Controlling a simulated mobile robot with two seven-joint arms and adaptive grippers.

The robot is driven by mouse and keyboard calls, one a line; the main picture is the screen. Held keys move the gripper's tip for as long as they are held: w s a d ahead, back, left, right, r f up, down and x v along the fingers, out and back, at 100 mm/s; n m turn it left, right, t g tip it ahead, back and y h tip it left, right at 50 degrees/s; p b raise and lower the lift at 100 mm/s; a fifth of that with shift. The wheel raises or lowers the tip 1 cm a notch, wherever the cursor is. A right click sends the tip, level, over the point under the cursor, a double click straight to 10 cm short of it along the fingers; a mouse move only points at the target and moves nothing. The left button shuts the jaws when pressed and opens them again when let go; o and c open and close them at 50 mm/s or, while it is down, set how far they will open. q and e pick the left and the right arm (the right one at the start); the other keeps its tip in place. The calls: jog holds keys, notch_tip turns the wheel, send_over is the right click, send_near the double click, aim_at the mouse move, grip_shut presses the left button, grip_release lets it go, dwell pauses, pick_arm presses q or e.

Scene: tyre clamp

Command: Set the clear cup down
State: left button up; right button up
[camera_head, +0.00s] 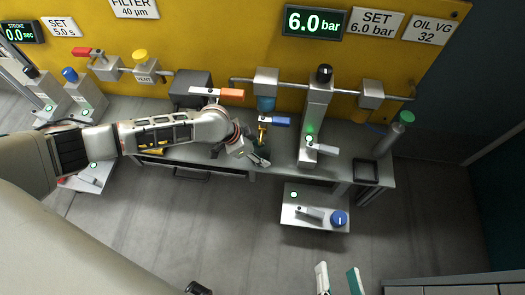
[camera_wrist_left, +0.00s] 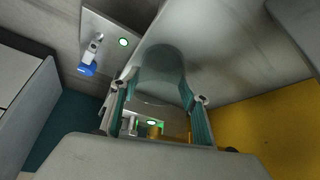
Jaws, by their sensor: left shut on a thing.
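My left gripper (camera_head: 257,150) is above the bench, in front of the blue-handled valve (camera_head: 275,121). In the left wrist view its two green-padded fingers (camera_wrist_left: 160,112) are shut on the clear cup (camera_wrist_left: 165,65), a see-through, round-ended shape between them. The cup is hard to make out in the head view, so its height over the bench cannot be told. My right gripper (camera_head: 338,280) is at the bottom edge of the head view, its two fingers apart and nothing seen between them.
The metal bench (camera_head: 225,155) runs below the yellow panel (camera_head: 235,30). A silver press column (camera_head: 316,120) with a lever stands right of my left gripper. A dark square tray (camera_head: 366,171) is at the bench's right end. A low plate with a blue knob (camera_head: 339,218) sits in front.

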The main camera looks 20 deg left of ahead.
pick_arm(q)
jog(key=shift+f, duration=0.1)
jog(key=shift+c, duration=0.5)
jog(key=shift+w, duration=0.1)
jog(key=shift+f, duration=0.1)
jog(key=o, duration=1.2)
jog(key=shift+c, duration=0.2)
